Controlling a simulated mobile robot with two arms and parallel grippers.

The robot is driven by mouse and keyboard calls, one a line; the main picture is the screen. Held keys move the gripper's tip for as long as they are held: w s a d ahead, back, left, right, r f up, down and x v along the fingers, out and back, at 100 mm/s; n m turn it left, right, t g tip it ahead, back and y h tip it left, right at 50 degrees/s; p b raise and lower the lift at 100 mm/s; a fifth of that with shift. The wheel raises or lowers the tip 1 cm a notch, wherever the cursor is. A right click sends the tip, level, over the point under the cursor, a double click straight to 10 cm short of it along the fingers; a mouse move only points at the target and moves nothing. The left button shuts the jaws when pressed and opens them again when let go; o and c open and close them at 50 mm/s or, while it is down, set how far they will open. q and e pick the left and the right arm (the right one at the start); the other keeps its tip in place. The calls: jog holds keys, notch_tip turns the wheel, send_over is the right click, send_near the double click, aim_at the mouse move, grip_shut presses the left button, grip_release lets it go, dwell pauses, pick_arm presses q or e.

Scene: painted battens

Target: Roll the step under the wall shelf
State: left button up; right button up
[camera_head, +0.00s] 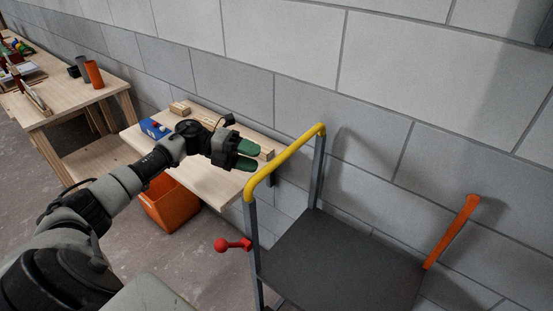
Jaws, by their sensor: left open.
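The step has a dark grey platform (345,262), grey posts and a yellow handrail (285,162). It stands beside the block wall in the lower middle, and its lower part is cut off by the frame. A red ball-ended lever (233,245) sticks out at its left post. My left gripper (249,156) has green fingers, is open and empty, and is just left of the handrail, apart from it in the picture. Behind the gripper, a pale wooden shelf (205,182) runs along the wall, with a dark bracket at its right end. My right gripper is out of view.
An orange bin (170,204) stands on the floor below the wooden shelf. A blue box (154,128) and wooden blocks (180,108) lie on it. A wooden workbench (68,99) stands farther left. An orange bar (452,232) rises at the platform's right. Bare floor shows at left.

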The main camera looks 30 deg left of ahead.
aim_at(270, 163)
pick_arm(q)
jog(key=p+x, duration=0.1)
jog(key=x, duration=0.4)
jog(key=shift+w+d+p, duration=0.2)
jog(key=shift+w+p, duration=0.05)
jog(key=shift+p, duration=0.05)
jog(key=shift+w+d+f, duration=0.1)
jog(key=shift+d, duration=0.2)
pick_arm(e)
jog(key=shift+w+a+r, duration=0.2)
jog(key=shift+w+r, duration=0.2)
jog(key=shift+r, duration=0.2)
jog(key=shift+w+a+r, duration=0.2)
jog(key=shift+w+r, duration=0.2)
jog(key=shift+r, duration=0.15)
pick_arm(q)
jog(key=shift+c, duration=0.5)
jog(key=c, duration=0.7)
grip_shut()
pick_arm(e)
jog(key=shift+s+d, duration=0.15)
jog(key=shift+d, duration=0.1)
